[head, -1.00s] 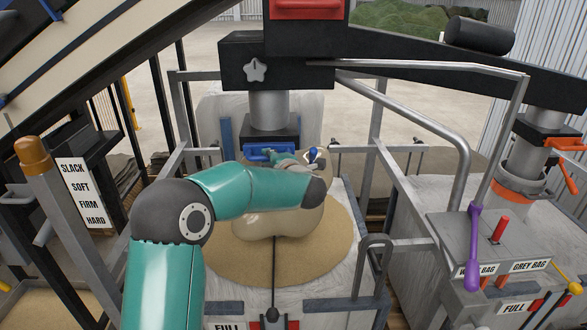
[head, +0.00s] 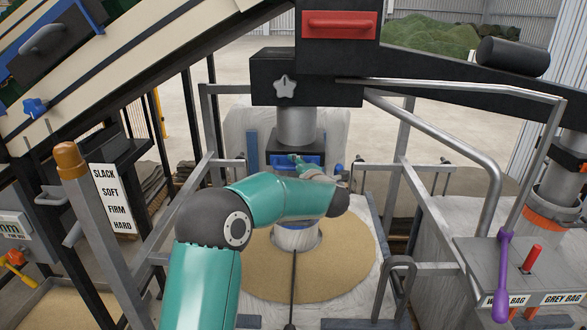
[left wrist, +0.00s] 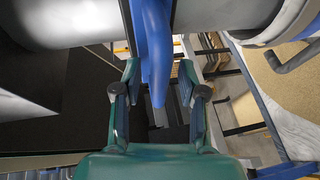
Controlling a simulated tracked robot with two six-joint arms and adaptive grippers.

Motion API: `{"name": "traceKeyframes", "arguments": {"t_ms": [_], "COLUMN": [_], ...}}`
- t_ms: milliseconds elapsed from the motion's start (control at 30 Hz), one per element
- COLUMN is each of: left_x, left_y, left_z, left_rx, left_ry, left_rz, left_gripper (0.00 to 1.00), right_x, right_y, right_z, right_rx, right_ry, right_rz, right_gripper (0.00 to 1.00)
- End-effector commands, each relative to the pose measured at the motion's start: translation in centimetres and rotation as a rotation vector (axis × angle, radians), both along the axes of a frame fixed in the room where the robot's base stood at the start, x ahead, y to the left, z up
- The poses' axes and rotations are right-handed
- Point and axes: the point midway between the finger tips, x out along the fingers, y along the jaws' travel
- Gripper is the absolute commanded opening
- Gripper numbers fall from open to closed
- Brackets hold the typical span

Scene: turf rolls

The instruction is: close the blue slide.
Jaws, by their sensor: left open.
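The blue slide (head: 284,161) sits on the black box under the grey spout of the near bag. My left gripper (head: 305,166) is at its front face, with my teal arm reaching up from below. In the left wrist view, the slide's blue handle (left wrist: 156,50) hangs down between the two fingers of my left gripper (left wrist: 155,88), which stand apart on either side of it. I see no clear grip on it. How far the slide is pushed in is hard to tell. My right gripper is not in view.
A pale bag top with tan sand (head: 345,250) lies below the spout. Grey frame rails (head: 480,140) stand around it. A purple lever (head: 503,265) and a red lever (head: 533,258) stand at the right. A slack-to-hard scale (head: 115,198) stands at the left.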

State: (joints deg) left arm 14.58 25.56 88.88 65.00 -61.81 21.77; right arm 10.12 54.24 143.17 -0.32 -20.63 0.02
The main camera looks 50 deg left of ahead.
Motion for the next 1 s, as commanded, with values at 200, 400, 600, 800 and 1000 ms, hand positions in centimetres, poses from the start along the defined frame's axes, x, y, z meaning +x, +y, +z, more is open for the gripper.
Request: {"name": "traceKeyframes", "arguments": {"t_ms": [200,400,600,800,1000], "left_x": [-0.3,-1.4,-2.9,-4.0,-4.4], "left_y": [-1.0,-4.0,-7.7,-10.2,-11.0], "left_z": [0.2,0.8,1.5,1.9,2.1], "left_rx": [-0.001,-0.001,-0.001,0.000,0.000], "left_ry": [-0.001,-0.001,-0.001,0.001,0.000], "left_rz": [-0.003,-0.005,-0.004,-0.001,0.001], "left_gripper": [0.41,0.41,0.41,0.41,0.41], "right_x": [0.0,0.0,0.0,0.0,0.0], "right_y": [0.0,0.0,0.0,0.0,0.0], "right_z": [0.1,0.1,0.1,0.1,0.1], "right_rx": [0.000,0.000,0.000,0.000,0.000], "right_ry": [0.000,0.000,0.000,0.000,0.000], "right_rz": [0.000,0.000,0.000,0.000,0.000], "right_gripper": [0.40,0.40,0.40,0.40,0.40]}}
